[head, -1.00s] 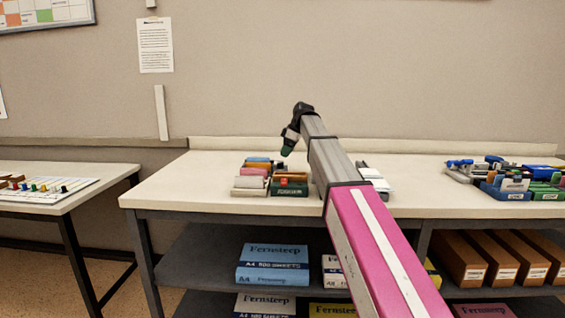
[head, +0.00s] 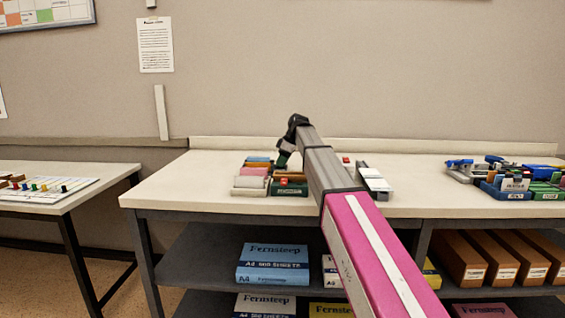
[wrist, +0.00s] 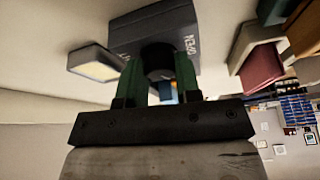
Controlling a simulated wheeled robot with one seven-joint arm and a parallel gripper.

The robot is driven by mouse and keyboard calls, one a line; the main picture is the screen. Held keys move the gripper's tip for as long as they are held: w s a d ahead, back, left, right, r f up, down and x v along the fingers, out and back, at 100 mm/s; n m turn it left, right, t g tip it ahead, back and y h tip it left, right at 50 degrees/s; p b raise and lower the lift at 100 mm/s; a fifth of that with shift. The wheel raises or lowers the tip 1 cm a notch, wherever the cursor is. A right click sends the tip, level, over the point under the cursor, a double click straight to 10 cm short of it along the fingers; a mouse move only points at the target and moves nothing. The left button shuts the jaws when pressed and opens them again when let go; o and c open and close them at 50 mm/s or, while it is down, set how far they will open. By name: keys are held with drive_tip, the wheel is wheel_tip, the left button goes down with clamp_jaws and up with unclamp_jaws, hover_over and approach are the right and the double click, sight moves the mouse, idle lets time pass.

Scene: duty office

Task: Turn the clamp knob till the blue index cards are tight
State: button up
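In the wrist view, a dark grey block with white lettering (wrist: 182,32) carries a round dark knob (wrist: 158,62). My gripper (wrist: 159,68) has its two green fingers on either side of this knob. No clear gap shows between fingers and knob, but I cannot tell whether they press on it. In the head view my gripper (head: 282,160) is low over the table, at the back of a cluster of small coloured boxes. A blue item (head: 258,159) is at the back of that cluster; I cannot tell whether it is the index cards. The clamp is not clearly visible there.
The cluster includes a green box (head: 289,188) and pale boxes (head: 249,187) on the white table (head: 190,180). White and grey items (head: 374,180) lie right of my arm. More stationery (head: 515,185) stands far right. The table left of the cluster is clear.

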drive_tip(key=shift+m, duration=0.3)
drive_tip(key=m+t, duration=0.1)
drive_tip(key=m, duration=0.2)
drive_tip(key=shift+s, duration=0.2)
drive_tip(key=shift+a+m+t+h, duration=0.1)
drive_tip(key=shift+m+t+h, duration=0.3)
drive_tip(key=shift+m, duration=0.6)
drive_tip(key=shift+a+m+t+h, duration=0.1)
drive_tip(key=shift+m+t+h, duration=0.3)
drive_tip(key=shift+m, duration=0.6)
drive_tip(key=o, duration=0.9)
drive_tip(key=shift+o, duration=0.2)
